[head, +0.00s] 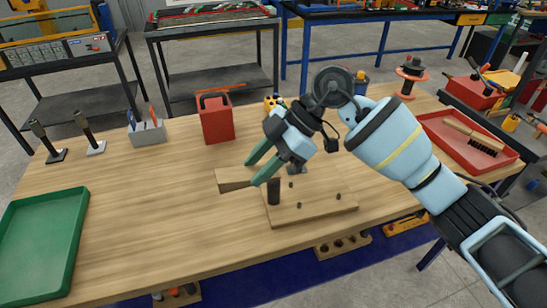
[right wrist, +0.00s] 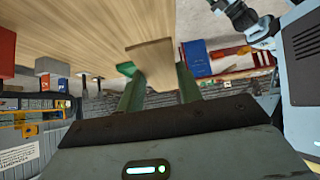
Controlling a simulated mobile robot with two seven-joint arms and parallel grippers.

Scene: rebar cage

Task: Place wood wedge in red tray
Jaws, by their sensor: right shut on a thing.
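The wood wedge (head: 234,180) is a pale brown block held above the table's middle. My right gripper (head: 253,173) is shut on it with its green fingers, and the wedge sticks out to the left past the fingertips. In the right wrist view the wedge (right wrist: 152,62) shows between the green fingers (right wrist: 157,82). The red tray (head: 512,152) lies at the table's right end, to the right of my right arm, with a wooden-handled brush (head: 470,132) in it. My left gripper is not in view.
A wooden board with pegs (head: 315,208) lies just right of the wedge, with a dark cylinder (head: 273,190) on it. A red box (head: 216,120) and grey bin (head: 147,132) stand behind. A green tray (head: 40,245) is at left. The left-middle table is clear.

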